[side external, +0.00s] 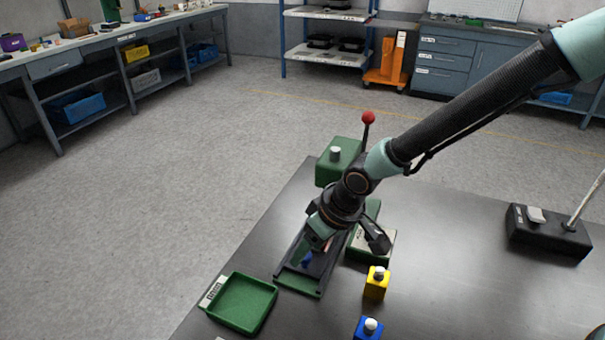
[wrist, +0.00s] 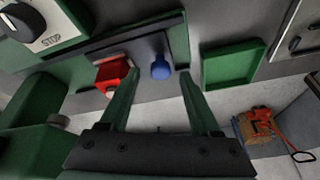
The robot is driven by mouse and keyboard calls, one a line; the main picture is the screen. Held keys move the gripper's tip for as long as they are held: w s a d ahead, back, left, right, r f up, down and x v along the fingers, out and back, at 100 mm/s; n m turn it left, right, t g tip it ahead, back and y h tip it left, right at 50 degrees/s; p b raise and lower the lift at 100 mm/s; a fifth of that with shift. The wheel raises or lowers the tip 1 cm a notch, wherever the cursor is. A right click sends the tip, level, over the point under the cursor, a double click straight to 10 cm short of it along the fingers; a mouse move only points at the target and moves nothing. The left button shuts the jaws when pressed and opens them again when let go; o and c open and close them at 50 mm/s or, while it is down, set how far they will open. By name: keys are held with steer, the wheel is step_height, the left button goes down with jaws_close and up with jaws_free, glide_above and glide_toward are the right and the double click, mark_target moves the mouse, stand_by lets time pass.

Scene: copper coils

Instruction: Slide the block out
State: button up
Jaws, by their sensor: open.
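A red block (wrist: 113,75) sits in a dark-railed green channel (side external: 298,280). A small blue round-topped piece (wrist: 160,68) stands beside it in the channel; it shows as a blue patch (side external: 307,257) in the side view. My gripper (wrist: 157,78) is open over the channel. In the wrist view its two green fingers are spread, the left one close to the red block and the blue piece between the fingertips. Whether a finger touches the block I cannot tell. In the side view my gripper (side external: 316,238) hides most of the block.
A green tray (side external: 243,303) lies near the channel's front end. A yellow block (side external: 376,283) and a blue block (side external: 368,328), both with white knobs, stand to the right. A green box (side external: 338,160) and a red-balled lever (side external: 368,118) are behind. The table's right side is mostly clear.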

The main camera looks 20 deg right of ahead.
steer(key=v, duration=1.1)
steer(key=w+a+m+g+h, duration=0.2)
steer(key=w+a+m+g, duration=0.1)
steer(key=w+m+g, duration=0.15)
steer(key=shift+t, duration=0.45)
step_height(320, 180, down, 11)
steer(key=shift+s+f, duration=0.1)
steer(key=shift+f, duration=0.1)
stand_by(0.3)
jaws_close()
steer(key=shift+r, duration=0.1)
stand_by(1.3)
